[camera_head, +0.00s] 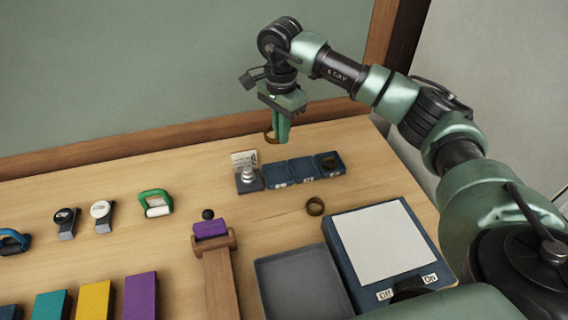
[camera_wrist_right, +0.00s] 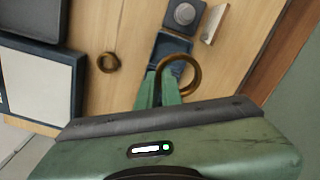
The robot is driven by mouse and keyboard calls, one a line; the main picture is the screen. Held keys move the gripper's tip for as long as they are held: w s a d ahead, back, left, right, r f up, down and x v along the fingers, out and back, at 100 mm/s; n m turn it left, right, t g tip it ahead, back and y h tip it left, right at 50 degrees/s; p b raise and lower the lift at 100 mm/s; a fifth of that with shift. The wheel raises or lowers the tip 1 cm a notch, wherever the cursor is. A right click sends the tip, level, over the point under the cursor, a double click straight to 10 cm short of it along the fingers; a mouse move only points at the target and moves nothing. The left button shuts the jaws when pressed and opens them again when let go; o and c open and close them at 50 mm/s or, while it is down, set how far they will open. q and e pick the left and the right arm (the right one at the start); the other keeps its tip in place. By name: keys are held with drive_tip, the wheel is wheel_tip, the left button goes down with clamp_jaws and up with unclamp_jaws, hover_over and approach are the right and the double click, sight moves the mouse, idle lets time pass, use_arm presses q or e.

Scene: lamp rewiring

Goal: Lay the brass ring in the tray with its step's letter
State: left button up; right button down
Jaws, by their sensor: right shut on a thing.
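My right gripper (camera_head: 283,130) is shut on a brass ring (camera_head: 270,137), held above the back of the table, behind the row of trays. In the right wrist view the ring (camera_wrist_right: 196,75) sticks out from between the green fingers. The row has small blue trays (camera_head: 276,175) with white labels on their front edges, too small to read. The leftmost tray (camera_head: 248,186) holds a silver knob-like part (camera_head: 247,175). The rightmost tray (camera_head: 338,170) holds a dark ring-like part (camera_head: 330,162). The middle trays look empty. My left gripper is not in view.
A second brownish ring (camera_head: 315,206) lies on the table in front of the trays. A card (camera_head: 244,158) stands behind the leftmost tray. A grey tray (camera_head: 300,281) and a white-topped switch box (camera_head: 378,243) fill the front right. Tools and coloured blocks lie left.

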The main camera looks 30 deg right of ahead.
wheel_tip(320, 180, down, 9)
drive_tip(key=shift+d+p, duration=0.1)
drive_tip(key=shift+p, duration=1)
wheel_tip(320, 180, down, 3)
drive_tip(key=shift+f+p, duration=0.2)
drive_tip(key=shift+p, duration=0.3)
drive_tip(key=shift+f, duration=0.2)
drive_tip(key=shift+f+b, duration=0.65)
drive_tip(key=shift+b, duration=0.1)
drive_tip(key=c, duration=1.6)
unclamp_jaws()
